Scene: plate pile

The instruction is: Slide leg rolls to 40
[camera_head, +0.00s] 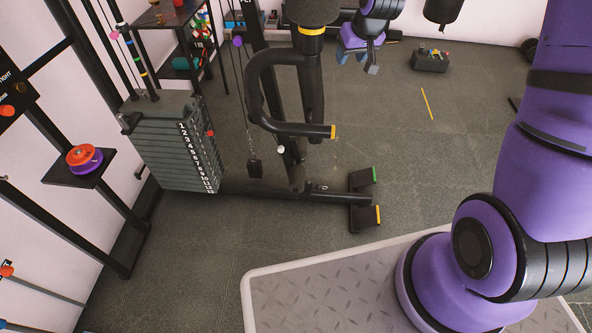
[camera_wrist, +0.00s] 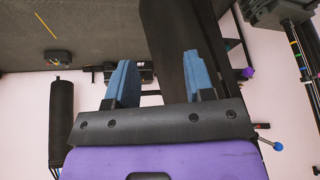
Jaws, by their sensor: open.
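The black exercise machine has a thick padded roll (camera_head: 312,12) at the top of its post, with a yellow band below it; I take this for a leg roll. Its upper part is cut off by the picture edge. No scale mark reading 40 is legible. My gripper (camera_head: 358,60) is right of the roll, apart from it in the picture, with blue fingers spread. In the wrist view, my gripper (camera_wrist: 160,68) is open, and a wide black piece (camera_wrist: 172,30) shows behind and between the fingers. I cannot tell its distance, and nothing is visibly held.
A numbered weight stack (camera_head: 172,140) stands left of a curved handle (camera_head: 262,95) with a yellow end. A small shelf holds an orange and purple disc (camera_head: 84,158). A black hanging bag (camera_head: 442,10) and a small box (camera_head: 430,61) are at the back.

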